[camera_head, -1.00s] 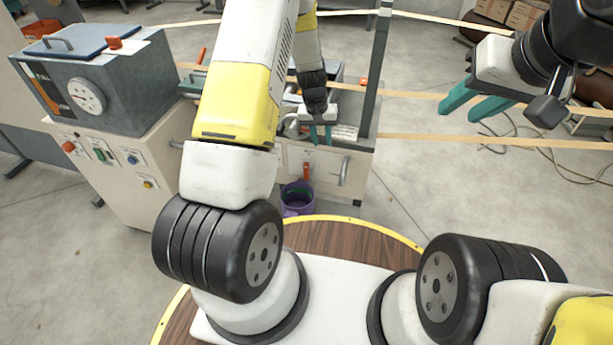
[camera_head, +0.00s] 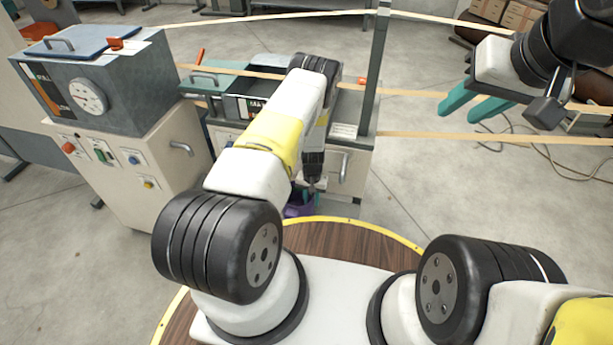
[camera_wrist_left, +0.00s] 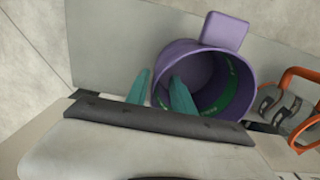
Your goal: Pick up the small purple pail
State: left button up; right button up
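My left gripper (camera_wrist_left: 159,75) is open. One teal finger shows outside the pail's left wall and the other overlaps its mouth, with the wall seen between them; contact cannot be told. My right gripper (camera_head: 472,104) is open and empty, raised at the upper right.
A grey machine with a dial (camera_head: 90,97) stands at the left. A lower cabinet (camera_head: 350,172) with handles and a vertical post stands behind the pail. Pale strips stretch across the back. An orange handle (camera_wrist_left: 300,75) is close to the pail's right. Open floor lies right.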

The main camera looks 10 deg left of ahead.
aim_at(313, 214)
pick_arm(q)
jog(key=f, duration=0.4)
jog(key=shift+d, duration=0.2)
grip_shut()
jog(key=shift+s+d, duration=0.1)
dwell(1.1)
